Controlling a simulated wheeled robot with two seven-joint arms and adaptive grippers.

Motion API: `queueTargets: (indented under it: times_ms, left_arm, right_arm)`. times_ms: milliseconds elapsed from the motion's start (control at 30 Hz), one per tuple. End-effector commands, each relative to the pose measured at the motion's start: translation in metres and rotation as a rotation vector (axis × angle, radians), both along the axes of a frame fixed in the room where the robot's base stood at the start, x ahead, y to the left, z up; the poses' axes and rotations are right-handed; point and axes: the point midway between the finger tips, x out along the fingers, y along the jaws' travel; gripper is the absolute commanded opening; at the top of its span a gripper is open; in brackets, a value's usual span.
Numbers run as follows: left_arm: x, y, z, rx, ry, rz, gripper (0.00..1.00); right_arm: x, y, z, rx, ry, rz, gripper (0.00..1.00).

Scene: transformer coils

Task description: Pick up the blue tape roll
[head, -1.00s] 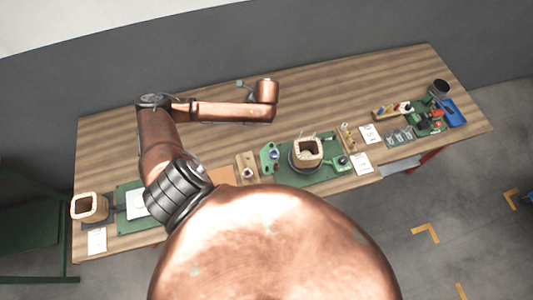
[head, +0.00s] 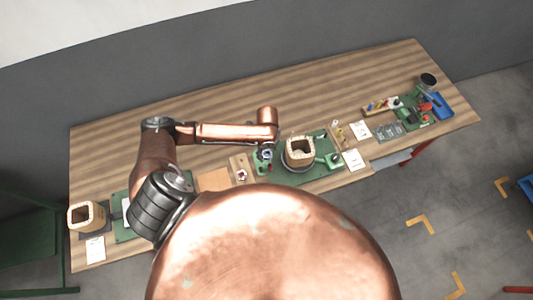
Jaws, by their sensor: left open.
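My left arm comes in from the left and reaches over the bench. Its copper wrist ends above the green fixture, and the small dark left gripper (head: 267,146) points down there, open. A small bluish round thing (head: 267,155) shows right at the fingertips; it may be the blue tape roll, but it is too small to be sure. I cannot tell whether the fingers touch it or are around it. My right gripper is not in view.
A square wooden coil (head: 299,150) stands on the green fixture just right of the gripper. Another coil (head: 86,216) is at the bench's left end. A blue tray (head: 443,106) and a dark cup (head: 428,80) are at the right. The back of the wooden bench (head: 330,85) is clear.

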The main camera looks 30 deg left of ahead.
Motion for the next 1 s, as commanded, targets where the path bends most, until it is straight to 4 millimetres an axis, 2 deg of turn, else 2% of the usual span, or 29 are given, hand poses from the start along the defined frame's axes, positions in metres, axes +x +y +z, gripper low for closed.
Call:
queueTargets:
  times_ms: [100, 367, 833, 1000]
  left_arm:
    - [0.0002, 0.0008, -0.0101, 0.002, 0.0, 0.0, 0.51]
    - [0.0003, 0.0008, -0.0125, 0.002, -0.001, -0.001, 0.5]
    - [0.0003, 0.0009, -0.0122, 0.002, -0.001, -0.001, 0.18]
    - [0.0004, 0.0009, -0.0121, 0.002, -0.001, -0.001, 0.16]
  right_arm:
    - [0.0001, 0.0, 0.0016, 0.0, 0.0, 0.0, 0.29]
    - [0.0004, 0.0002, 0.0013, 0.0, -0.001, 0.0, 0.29]
    - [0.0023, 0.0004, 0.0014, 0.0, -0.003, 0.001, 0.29]
    - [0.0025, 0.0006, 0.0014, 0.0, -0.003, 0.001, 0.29]
